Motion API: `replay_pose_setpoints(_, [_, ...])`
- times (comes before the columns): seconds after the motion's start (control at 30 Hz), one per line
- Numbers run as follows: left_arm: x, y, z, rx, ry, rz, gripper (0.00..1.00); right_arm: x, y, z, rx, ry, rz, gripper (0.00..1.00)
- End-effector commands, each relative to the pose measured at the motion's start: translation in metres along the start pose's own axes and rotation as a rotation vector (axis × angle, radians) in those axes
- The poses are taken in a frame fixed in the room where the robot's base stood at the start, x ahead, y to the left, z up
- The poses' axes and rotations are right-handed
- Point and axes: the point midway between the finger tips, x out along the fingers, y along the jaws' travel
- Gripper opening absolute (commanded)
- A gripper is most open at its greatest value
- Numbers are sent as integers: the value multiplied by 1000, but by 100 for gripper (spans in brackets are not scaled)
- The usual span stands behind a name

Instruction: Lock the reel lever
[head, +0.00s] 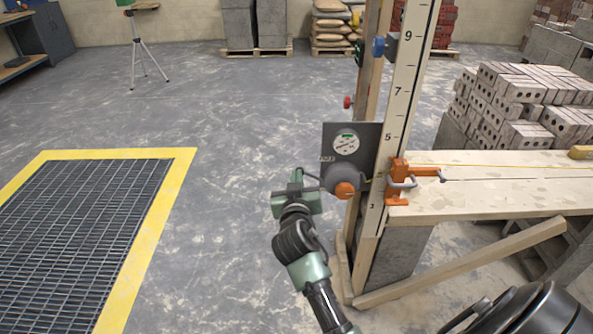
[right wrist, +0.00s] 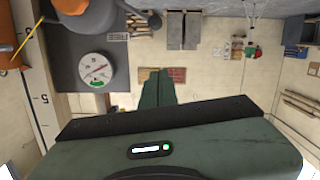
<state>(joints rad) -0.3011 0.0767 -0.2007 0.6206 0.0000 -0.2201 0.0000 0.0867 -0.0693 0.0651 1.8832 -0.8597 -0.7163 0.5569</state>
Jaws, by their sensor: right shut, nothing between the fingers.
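The reel (head: 342,176) is a grey round housing with an orange knob (head: 346,190), on a dark plate (head: 368,136) fixed to the upright staff. A white dial (head: 346,144) with a green mark sits on the plate. The right wrist view also shows the dial (right wrist: 96,70), with the grey reel (right wrist: 88,18) beside it at the upper left. My right gripper (head: 297,176) is just left of the reel, its green fingers (right wrist: 160,92) shut and empty. A thin dark curved part lies between gripper and reel; I cannot tell whether it is the lever or whether they touch. My left gripper is out of view.
The numbered staff (head: 398,95) stands right of the reel. An orange clamp (head: 399,182) grips the wooden plank (head: 490,184) there. A diagonal wooden brace (head: 460,262) runs low at right. Open floor (head: 235,140) lies left, beside a yellow-edged grate (head: 180,165).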

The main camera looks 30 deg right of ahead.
Motion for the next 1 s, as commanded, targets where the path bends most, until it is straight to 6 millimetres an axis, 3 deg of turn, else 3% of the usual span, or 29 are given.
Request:
replay_pose_setpoints(0.27, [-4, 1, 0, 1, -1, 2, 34, 23, 0, -2, -4, 1, 0, 0])
replay_pose_setpoints(0.63, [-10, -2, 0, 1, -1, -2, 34, 101, 0, -1, -3, -1, 0, 0])
replay_pose_setpoints(0.8, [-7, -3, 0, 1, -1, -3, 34, 107, 0, 27, -3, -4, -1, 0])
replay_pose_setpoints(1.0, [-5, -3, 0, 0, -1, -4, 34, 110, 0, 39, -2, -1, -1, 0])
